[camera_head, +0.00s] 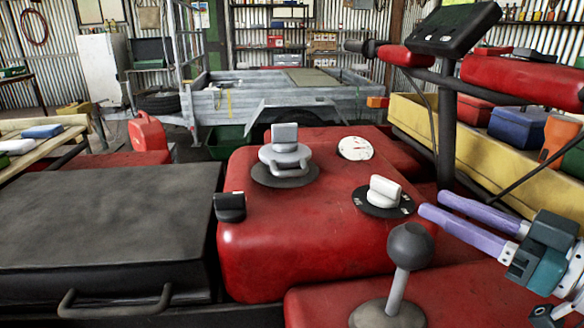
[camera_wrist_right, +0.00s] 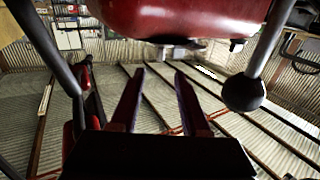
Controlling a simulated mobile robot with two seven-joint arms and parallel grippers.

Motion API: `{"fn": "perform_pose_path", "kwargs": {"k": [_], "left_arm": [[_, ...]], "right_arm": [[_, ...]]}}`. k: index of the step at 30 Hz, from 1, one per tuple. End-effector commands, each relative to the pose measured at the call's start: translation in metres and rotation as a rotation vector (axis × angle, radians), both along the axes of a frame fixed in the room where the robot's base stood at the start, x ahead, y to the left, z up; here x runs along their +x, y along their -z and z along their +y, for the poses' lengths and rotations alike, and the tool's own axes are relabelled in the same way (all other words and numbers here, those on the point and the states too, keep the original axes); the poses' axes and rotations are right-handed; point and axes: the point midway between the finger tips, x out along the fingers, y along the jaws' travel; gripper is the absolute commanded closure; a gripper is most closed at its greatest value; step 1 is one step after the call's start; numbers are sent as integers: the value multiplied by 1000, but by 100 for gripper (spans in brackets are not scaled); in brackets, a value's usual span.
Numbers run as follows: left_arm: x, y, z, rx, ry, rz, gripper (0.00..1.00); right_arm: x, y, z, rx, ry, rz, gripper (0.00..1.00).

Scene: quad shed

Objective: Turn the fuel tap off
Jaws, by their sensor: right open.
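A white knob (camera_head: 384,191) sits on a black round dial plate (camera_head: 369,204) with small white lettering on the red tank (camera_head: 290,240); it looks like the fuel tap. The lettering is too small to read surely. My right gripper (camera_head: 431,202) is just right of the dial, its two purple fingers apart and pointing left, with nothing between them. In the right wrist view the open fingers (camera_wrist_right: 160,73) point up toward the red body (camera_wrist_right: 180,15), also empty. The knob is not clear in that view. My left gripper is not in view.
A ball-topped lever (camera_head: 409,245) stands in front of the dial, left of my right gripper; its ball (camera_wrist_right: 243,92) shows in the wrist view. A grey cap (camera_head: 284,158), a gauge (camera_head: 355,148) and a small black knob (camera_head: 230,207) are also on the tank. Handlebars (camera_head: 447,110) rise behind.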

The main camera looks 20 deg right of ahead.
Motion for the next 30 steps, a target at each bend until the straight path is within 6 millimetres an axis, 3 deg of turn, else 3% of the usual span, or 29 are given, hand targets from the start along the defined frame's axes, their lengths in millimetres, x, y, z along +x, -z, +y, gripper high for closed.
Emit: {"fn": "perform_pose_path", "kwargs": {"k": [9,15,26,30], "left_arm": [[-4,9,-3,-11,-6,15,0],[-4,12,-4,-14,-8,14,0],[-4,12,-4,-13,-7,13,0],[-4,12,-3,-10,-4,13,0]], "right_arm": [[56,0,17,1,1,-4,54],[78,0,23,1,2,-2,54],[83,0,25,0,2,0,54],[83,0,25,0,2,0,67]]}}
